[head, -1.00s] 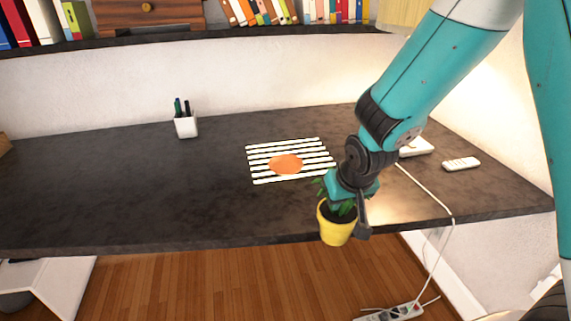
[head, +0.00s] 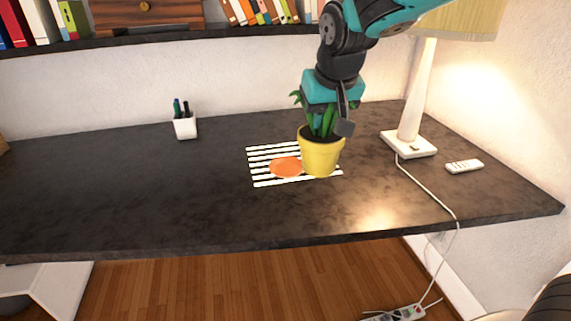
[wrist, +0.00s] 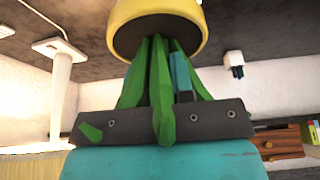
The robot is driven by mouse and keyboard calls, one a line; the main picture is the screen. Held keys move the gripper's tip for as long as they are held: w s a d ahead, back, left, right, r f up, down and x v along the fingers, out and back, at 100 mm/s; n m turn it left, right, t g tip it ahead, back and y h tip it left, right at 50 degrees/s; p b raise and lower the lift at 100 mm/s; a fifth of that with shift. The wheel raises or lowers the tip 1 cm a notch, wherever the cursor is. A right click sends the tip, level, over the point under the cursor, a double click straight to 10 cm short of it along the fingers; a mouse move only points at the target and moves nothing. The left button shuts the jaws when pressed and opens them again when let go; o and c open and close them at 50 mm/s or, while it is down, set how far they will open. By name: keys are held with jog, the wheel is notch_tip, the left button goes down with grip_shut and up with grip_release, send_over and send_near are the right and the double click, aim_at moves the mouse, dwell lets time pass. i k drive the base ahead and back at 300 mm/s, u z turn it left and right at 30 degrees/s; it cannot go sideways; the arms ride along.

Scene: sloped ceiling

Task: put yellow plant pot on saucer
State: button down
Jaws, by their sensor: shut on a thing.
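The yellow plant pot (head: 321,155) with green leaves is held upright by my gripper (head: 333,118) above the right part of the striped mat. I cannot tell its exact height over the desk. In the wrist view the pot (wrist: 158,38) is at the top, with its leaves running down to my gripper (wrist: 165,100), which is shut on the plant. The saucer appears to be the flat orange disc (head: 285,167) on the striped black and white mat (head: 262,180), just left of the pot in the head view. The disc's right edge is close to the pot's outline.
A white lamp (head: 408,145) with a cord and a remote (head: 464,166) are at the right of the dark desk (head: 130,200). A white pen cup (head: 185,127) stands at the back left. The desk's left and front are clear. A bookshelf (head: 200,32) hangs above the back.

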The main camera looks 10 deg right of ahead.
aim_at(287, 169)
jog(key=i, duration=0.95)
